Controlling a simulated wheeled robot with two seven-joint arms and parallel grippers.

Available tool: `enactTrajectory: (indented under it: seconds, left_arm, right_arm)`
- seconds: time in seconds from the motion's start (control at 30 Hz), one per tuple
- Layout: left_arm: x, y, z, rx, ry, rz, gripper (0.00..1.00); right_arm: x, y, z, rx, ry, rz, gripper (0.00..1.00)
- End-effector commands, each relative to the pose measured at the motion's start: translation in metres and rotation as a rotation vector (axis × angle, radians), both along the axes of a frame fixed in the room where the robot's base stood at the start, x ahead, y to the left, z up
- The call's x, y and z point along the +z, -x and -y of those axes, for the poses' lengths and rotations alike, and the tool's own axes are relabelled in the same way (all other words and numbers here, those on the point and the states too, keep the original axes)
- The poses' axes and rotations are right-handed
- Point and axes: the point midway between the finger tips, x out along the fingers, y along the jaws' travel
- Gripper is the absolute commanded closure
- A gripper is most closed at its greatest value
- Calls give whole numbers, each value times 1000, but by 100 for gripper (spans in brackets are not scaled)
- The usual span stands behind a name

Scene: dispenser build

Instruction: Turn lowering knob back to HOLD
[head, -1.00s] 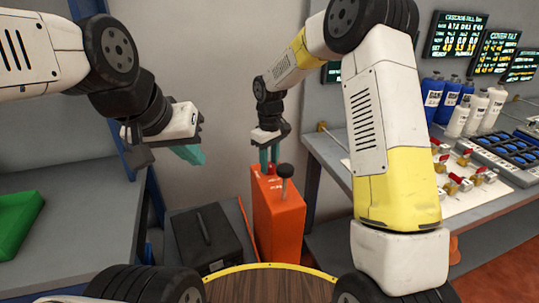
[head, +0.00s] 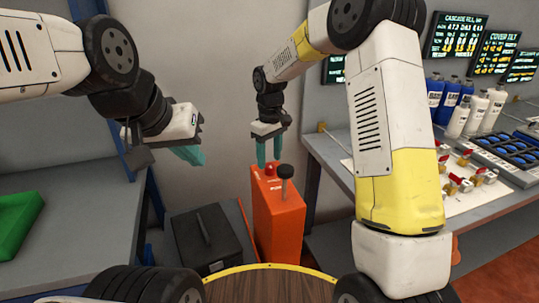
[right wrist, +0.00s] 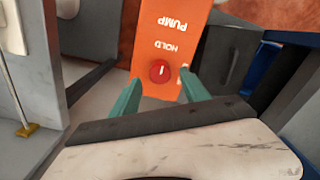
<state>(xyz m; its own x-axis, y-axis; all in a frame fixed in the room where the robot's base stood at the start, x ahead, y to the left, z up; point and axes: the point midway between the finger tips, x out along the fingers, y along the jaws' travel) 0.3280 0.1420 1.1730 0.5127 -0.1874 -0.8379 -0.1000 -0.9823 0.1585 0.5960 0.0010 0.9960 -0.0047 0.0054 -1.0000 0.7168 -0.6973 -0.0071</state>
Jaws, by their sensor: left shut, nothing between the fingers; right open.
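The orange pump unit (head: 279,220) stands upright on the floor in the middle of the head view. Its red knob (right wrist: 159,71) sits on the top face in the right wrist view, with a white mark on it and the printed words HOLD and PUMP beyond it. The knob also shows in the head view (head: 269,169). My right gripper (head: 269,167) is open, pointing down above the knob; in the right wrist view its teal fingers (right wrist: 160,75) are apart on either side of the knob, not closed on it. My left gripper (head: 200,160) is shut and empty, off to the left.
A black-handled lever (head: 286,172) rises from the unit's top. A black case (head: 208,240) stands beside it on the left. A green tray (head: 18,222) lies on the left bench. The right bench (head: 330,165) carries bottles (head: 460,100) and valves (head: 465,170).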

Motion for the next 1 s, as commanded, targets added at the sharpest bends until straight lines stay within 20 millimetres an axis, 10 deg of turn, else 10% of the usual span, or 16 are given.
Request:
enactTrajectory:
  seconds: [0.3, 0.77, 1.0]
  left_arm:
    - [0, 0, 0, 0, 0, 0, 100]
    - [0, 0, 0, 0, 0, 0, 100]
    - [0, 0, 0, 0, 0, 0, 100]
  right_arm:
    - [47, 0, 0, 1, -1, 1, 46]
    - [57, 2, 3, -7, -3, 7, 46]
    - [116, 41, 41, -134, -45, 100, 46]
